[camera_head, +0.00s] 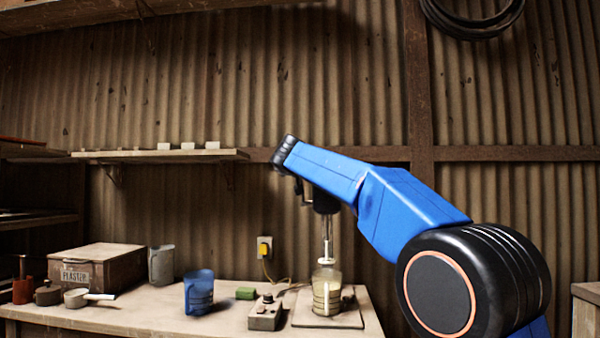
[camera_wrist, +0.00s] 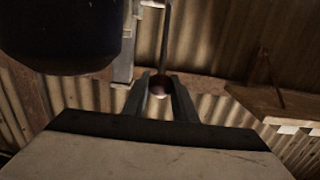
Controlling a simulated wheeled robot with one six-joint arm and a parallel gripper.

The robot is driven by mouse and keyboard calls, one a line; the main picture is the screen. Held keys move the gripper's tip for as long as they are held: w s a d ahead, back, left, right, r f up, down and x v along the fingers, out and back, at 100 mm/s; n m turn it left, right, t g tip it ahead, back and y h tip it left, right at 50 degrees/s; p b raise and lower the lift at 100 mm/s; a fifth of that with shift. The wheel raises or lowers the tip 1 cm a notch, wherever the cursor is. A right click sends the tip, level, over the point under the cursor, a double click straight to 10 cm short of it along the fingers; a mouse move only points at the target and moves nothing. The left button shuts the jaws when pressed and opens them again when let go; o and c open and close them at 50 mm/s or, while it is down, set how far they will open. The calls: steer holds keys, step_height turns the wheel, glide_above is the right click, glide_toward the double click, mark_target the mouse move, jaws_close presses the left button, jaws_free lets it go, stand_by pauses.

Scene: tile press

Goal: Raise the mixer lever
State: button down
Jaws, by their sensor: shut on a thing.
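The mixer stands on the bench. Its dark head (camera_head: 326,203) is partly hidden by my arm, and its thin shaft (camera_head: 327,232) reaches down into a jar (camera_head: 327,290). In the wrist view a large dark cylinder, probably the mixer head (camera_wrist: 60,35), fills the upper left. My gripper (camera_wrist: 160,90) has its two fingers on either side of the round knob of the mixer lever (camera_wrist: 165,45), shut on it. The lever's thin rod runs up from the knob in that view.
A control box (camera_head: 266,312), a green block (camera_head: 245,293), a blue jug (camera_head: 199,292), a grey jug (camera_head: 161,265) and a plaster box (camera_head: 98,265) stand left of the mixer. A wall shelf (camera_head: 160,155) with small white blocks is at upper left.

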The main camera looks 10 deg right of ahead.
steer(key=shift+w+d+r+g, duration=0.1)
steer(key=shift+w+r+g, duration=0.2)
steer(key=shift+w, duration=0.25)
stand_by(0.4)
steer(key=c, duration=1.7)
jaws_free()
steer(key=v, duration=1.7)
steer(key=shift+s+r, duration=0.25)
steer(key=shift+r, duration=0.05)
